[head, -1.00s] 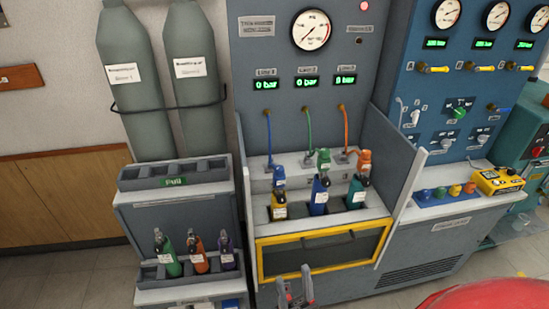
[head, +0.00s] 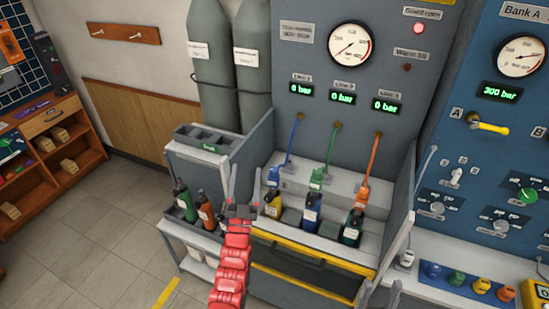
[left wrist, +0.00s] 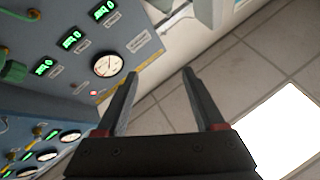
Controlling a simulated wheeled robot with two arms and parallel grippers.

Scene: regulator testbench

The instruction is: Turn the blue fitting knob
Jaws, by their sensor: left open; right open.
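The blue fitting (head: 274,175) hangs at the end of the blue hose under Line 1, above a yellow bottle (head: 273,205) in the bench. My left gripper (head: 245,180) is open and upright, just left of the blue fitting and apart from it. In the left wrist view its jaws (left wrist: 160,73) are spread with nothing between them; the blue fitting is not visible there. My right gripper (head: 379,289) is open at the bottom edge, in front of the bench's right side, and mostly out of frame.
Green (head: 317,178) and orange (head: 361,194) fittings hang to the right, above a blue bottle (head: 311,212) and a teal bottle (head: 352,227). A side panel (head: 404,225) bounds the bench. A bottle rack (head: 186,236) stands left. The floor at left is clear.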

